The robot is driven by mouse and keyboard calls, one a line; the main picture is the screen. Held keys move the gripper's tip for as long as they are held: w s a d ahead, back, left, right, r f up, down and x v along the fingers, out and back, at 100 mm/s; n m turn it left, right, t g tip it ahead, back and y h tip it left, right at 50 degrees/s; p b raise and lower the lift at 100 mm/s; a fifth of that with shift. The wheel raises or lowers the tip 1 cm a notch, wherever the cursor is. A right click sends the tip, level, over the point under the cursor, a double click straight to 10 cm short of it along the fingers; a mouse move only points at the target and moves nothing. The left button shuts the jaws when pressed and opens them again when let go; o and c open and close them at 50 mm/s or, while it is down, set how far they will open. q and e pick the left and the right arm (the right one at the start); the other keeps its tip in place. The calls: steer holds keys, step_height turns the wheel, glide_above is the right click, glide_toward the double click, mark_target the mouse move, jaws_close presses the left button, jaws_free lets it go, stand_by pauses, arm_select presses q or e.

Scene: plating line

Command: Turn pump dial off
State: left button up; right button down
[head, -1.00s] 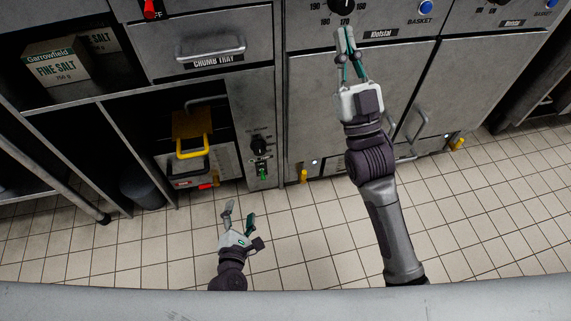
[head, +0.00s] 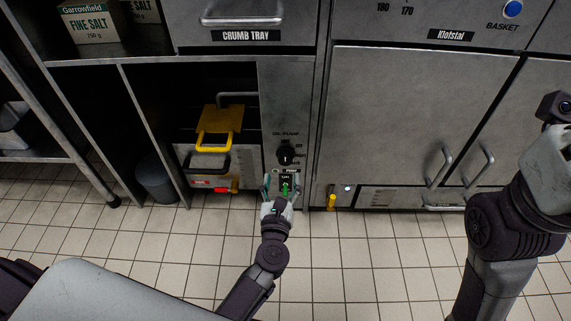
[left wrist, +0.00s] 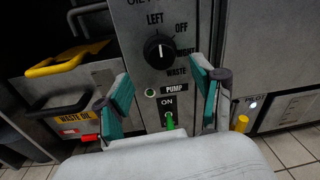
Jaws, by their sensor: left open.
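The black round pump dial (head: 286,155) is on a grey panel, and it shows larger in the left wrist view (left wrist: 158,50). The words LEFT, OFF, RIGHT and WASTE are printed around it. Its white mark seems to point up, but I cannot tell exactly to which word. Below it are the PUMP label and a green switch lever (left wrist: 169,121) beside the word ON. My left gripper (head: 281,184) is open and empty, low in front of the panel. Its fingers stand either side of the switch, below the dial. My right gripper's fingers are out of view.
A yellow handle (head: 214,140) and a WASTE OIL container with a red part (left wrist: 88,137) are left of the panel. A yellow knob (head: 331,202) is to the right. A dark bin (head: 155,178) stands on the tiled floor. Cabinet doors fill the right.

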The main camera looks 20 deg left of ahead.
mark_target(285, 161)
arm_select(q)
steer(key=b+x, duration=0.1)
steer(key=x, duration=0.5)
steer(key=shift+w, duration=0.4)
steer(key=c, duration=1.1)
